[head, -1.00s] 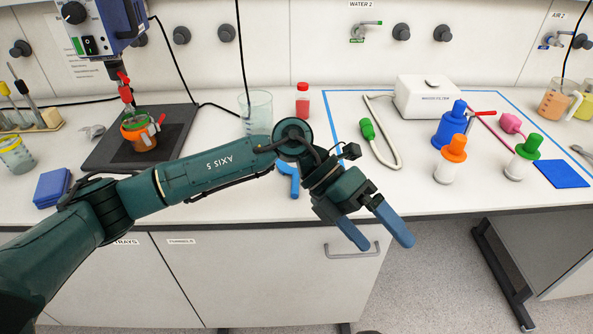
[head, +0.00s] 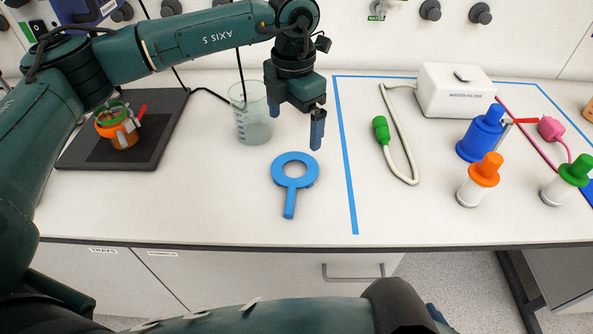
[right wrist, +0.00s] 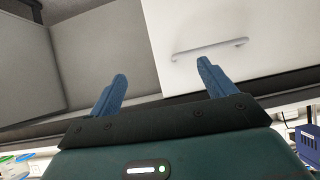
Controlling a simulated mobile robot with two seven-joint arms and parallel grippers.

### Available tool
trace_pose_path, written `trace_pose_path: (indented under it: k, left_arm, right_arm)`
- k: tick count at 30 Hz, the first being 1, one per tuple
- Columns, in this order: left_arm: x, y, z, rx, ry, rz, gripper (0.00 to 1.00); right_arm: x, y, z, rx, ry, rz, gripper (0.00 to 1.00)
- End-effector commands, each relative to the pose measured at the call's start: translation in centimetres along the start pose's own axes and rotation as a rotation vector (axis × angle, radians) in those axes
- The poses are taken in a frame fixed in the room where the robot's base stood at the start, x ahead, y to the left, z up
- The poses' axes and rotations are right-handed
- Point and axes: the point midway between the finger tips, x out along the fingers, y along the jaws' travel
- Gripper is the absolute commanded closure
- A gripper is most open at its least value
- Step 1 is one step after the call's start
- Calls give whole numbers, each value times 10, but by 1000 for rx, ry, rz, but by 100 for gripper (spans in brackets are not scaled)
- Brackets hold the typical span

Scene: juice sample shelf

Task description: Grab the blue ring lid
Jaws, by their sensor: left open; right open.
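The blue ring lid (head: 291,187) lies flat on the white bench in the head view, its straight handle pointing toward the front edge. My left gripper (head: 296,128) is open and empty, fingers pointing down, above and just behind the ring, apart from it. My right arm crosses the bottom of the head view, with a bit of blue finger at the lower right. In the right wrist view my right gripper (right wrist: 162,80) is open and empty, facing a cabinet front with a handle.
A glass beaker (head: 252,115) stands close left of my left gripper. An orange jar (head: 121,133) sits on a dark pad (head: 80,155). Blue tape (head: 348,180) bounds an area at right with a green-tipped hose, a white box (head: 455,92) and several bottles. Bench around the handle is clear.

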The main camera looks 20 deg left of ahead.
Motion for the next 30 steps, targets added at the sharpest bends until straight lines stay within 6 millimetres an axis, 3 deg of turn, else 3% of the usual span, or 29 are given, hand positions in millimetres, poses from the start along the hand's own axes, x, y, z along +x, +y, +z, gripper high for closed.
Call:
trace_pose_path:
  k: [3, 9, 14, 19, 24, 30]
  left_arm:
    - [24, -1, -1, 1, 5, -2, 0]
    - [52, -1, 0, 1, 2, -3, 0]
    - [61, -1, -1, 1, 1, -2, 0]
    - [85, -3, -4, 2, 4, -3, 0]
    - [106, -4, -3, 2, 2, -3, 0]
    - [110, -3, -3, 2, -1, -2, 0]
  right_arm:
    - [-5, 0, 3, 3, -19, 1, 17]
    - [-6, 2, 13, 5, -47, 9, 17]
    - [-7, 5, 10, 7, -45, 15, 17]
    - [-12, 7, -1, 11, -45, 24, 17]
    - [-9, 8, 4, 19, -58, 31, 17]
    - [-8, 8, 4, 24, -58, 32, 17]
